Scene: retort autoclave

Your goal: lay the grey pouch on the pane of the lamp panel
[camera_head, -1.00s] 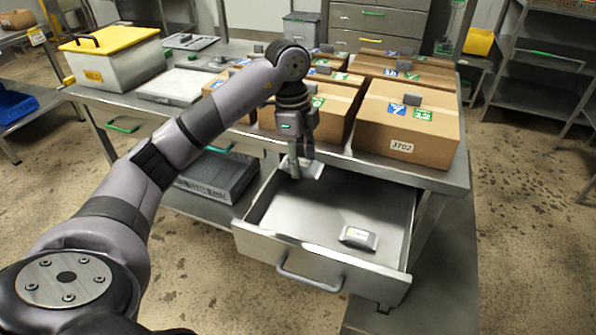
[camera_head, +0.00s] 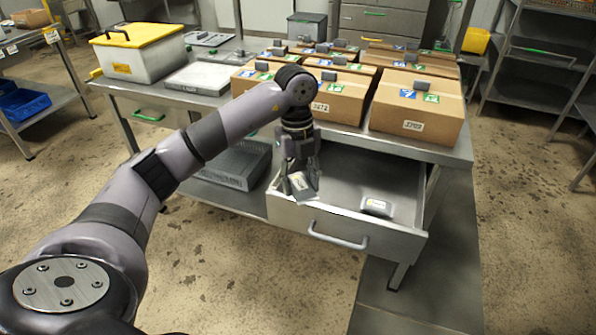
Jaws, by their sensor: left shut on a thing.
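My left gripper (camera_head: 300,173) is shut on a small grey pouch (camera_head: 304,194) with a pale label, which hangs tilted at its fingertips. It is over the front left part of an open drawer (camera_head: 345,226). A second grey pouch (camera_head: 377,207) with a label lies in the drawer, to the right. A flat panel with a pale top, seemingly the lamp panel (camera_head: 197,79), lies on the table at the back left, apart from the gripper. Nothing is seen on its pane. My right gripper is not in view.
Cardboard boxes (camera_head: 417,113) with small grey items on top fill the table's right part. A white bin with a yellow lid (camera_head: 139,54) stands left of the panel. A dark grey crate (camera_head: 232,166) sits on the shelf below.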

